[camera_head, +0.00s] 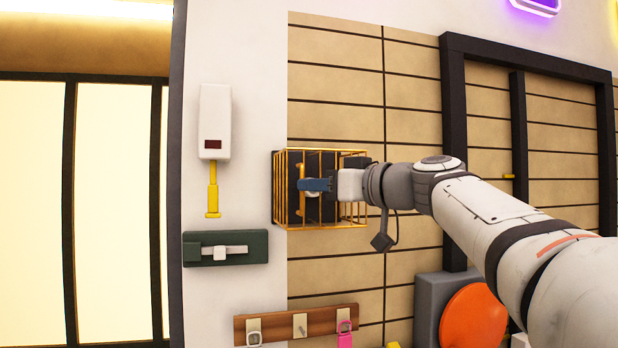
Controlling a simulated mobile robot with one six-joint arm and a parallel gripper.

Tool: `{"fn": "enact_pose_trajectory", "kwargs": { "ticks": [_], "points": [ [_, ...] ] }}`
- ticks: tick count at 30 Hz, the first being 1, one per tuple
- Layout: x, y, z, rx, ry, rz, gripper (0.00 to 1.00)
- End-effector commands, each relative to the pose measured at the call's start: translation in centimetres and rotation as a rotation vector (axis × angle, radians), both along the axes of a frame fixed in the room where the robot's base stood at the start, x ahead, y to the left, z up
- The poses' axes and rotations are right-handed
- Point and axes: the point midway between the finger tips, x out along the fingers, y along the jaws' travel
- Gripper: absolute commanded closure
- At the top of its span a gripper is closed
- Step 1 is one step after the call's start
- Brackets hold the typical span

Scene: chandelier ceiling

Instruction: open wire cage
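The wire cage (281,190) is a box of thin golden bars mounted on the wall at the middle of the view. Dark contents and a small pale round part show through its bars. My gripper (316,185) is at the front of the cage, overlapping it in the view, with its pale body at the cage's right side and dark blue parts over the bars. I cannot tell whether it touches the cage or whether its fingers are open or shut. My gripper and wrist hide part of the cage's front and right side.
A white box with a yellow handle (212,190) hangs left of the cage. Below it is a dark green plate with a white latch (220,251). A wooden hook rail (280,327) is below, and an orange disc (473,317) is lower right.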

Motion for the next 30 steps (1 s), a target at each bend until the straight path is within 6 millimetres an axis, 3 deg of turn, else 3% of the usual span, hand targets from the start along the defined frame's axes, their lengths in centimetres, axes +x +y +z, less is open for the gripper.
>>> {"fn": "enact_pose_trajectory", "kwargs": {
  "ticks": [6,15,27,30],
  "points": [
    [1.4,1.8,0.1,0.000,0.001,0.001,0.69],
    [1.6,2.0,-0.1,0.000,0.001,0.000,0.69],
    [1.6,2.0,0.0,0.000,0.001,0.001,1.00],
    [1.6,2.0,0.0,0.000,0.001,0.001,1.00]
  ]
}}
